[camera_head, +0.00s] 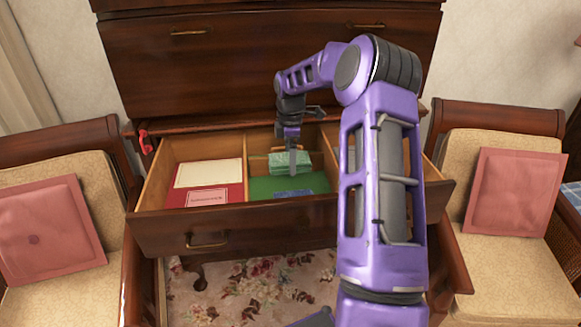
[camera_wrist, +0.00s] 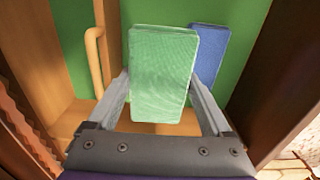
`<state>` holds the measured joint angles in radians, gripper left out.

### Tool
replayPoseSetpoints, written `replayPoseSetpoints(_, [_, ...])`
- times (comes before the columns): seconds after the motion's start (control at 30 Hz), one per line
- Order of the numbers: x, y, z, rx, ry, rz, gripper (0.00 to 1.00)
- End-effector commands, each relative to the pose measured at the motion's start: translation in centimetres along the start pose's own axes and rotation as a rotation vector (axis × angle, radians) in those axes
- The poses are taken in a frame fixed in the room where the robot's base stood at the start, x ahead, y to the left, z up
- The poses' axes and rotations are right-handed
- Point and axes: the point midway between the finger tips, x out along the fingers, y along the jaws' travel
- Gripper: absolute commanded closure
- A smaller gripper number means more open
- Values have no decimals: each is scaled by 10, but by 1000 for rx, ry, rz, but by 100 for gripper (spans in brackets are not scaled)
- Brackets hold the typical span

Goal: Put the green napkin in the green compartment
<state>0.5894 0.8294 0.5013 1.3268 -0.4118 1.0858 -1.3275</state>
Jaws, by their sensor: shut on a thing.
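The green napkin (camera_wrist: 163,72) is a pale green folded block between the two fingers of my gripper (camera_wrist: 160,95) in the wrist view. My gripper is shut on it. In the head view my gripper (camera_head: 292,165) points down over the middle section of the open drawer, with the green napkin (camera_head: 279,160) at its fingers. The green compartment (camera_head: 262,186) has a green floor, and the napkin shows above its back part. I cannot tell whether the napkin touches the floor.
A blue folded block (camera_wrist: 207,55) lies on the green floor beside the napkin. The left section (camera_head: 155,185) of the drawer holds cream and red flat items. Wooden dividers (camera_head: 246,172) separate the sections. Cushioned chairs (camera_head: 503,195) flank the drawer; my arm hides its right part.

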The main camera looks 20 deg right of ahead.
Motion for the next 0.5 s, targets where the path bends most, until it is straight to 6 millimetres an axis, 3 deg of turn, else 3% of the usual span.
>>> replayPoseSetpoints(0.13, [23, -1, 0, 2, 1, -3, 71])
replayPoseSetpoints(0.5, [27, 0, 0, 1, 0, -1, 71])
